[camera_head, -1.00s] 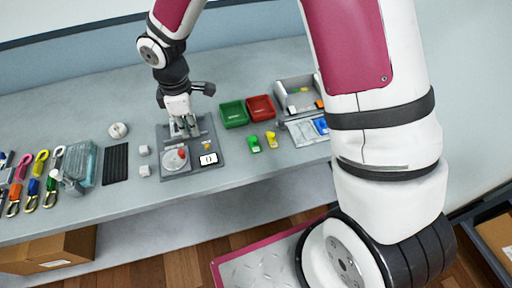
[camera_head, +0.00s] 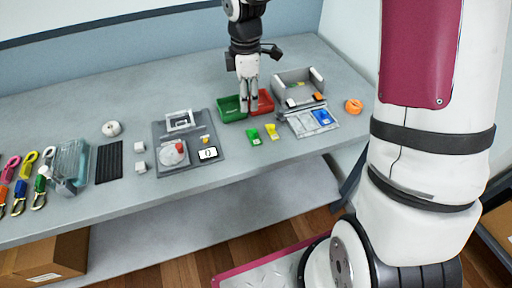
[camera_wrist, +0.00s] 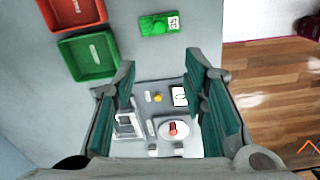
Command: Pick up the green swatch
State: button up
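The green swatch (camera_head: 254,137) lies flat on the grey bench, in front of the green tray and left of a yellow swatch (camera_head: 272,131). In the wrist view the green swatch (camera_wrist: 153,26) is near the top, beyond the fingertips, with a white numbered label at its right end. My gripper (camera_head: 249,107) is in front of the junction of the green and red trays in the head view, behind the swatch. In the wrist view my gripper (camera_wrist: 160,62) has its two fingers wide apart with nothing between them.
The green tray (camera_head: 229,117) and red tray (camera_head: 268,107) stand behind the swatches. A grey fixture (camera_head: 160,137) with a dial and display is to the left. A grey bin (camera_head: 283,82) and a clear-topped plate (camera_head: 298,127) are to the right. Bare bench lies in front.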

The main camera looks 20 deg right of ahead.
jog(key=d+f, duration=0.1)
send_over(254, 131)
jog(key=f, duration=0.7)
jog(key=shift+s+a, duration=0.15)
jog(key=shift+s, duration=0.1)
jog(key=shift+w+f, duration=0.2)
jog(key=shift+f, duration=2.65)
grip_shut()
